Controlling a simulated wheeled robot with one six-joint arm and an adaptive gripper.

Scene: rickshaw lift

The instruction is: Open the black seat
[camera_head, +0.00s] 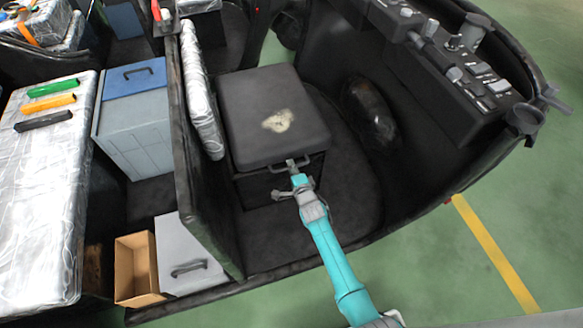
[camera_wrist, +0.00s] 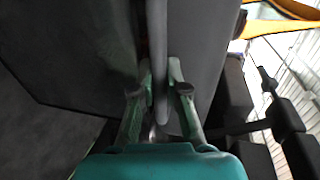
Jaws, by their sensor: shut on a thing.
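The black seat (camera_head: 265,105) is a dark padded lid with a pale worn patch, lying flat on its box inside the vehicle. A small grey handle (camera_head: 304,160) sits at its front edge. My gripper (camera_head: 293,168) reaches in from the front and is at this handle. In the wrist view, the fingers of my gripper (camera_wrist: 161,88) are closed around a thin grey bar, which appears to be the handle (camera_wrist: 157,60). The exact contact is partly hidden by the fingers.
A black partition (camera_head: 205,190) stands left of the seat. Beyond it are a blue-topped grey box (camera_head: 130,125), an open cardboard box (camera_head: 136,268) and a grey drawer (camera_head: 185,255). A control panel (camera_head: 470,80) is at upper right. Green floor (camera_head: 440,260) is clear at lower right.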

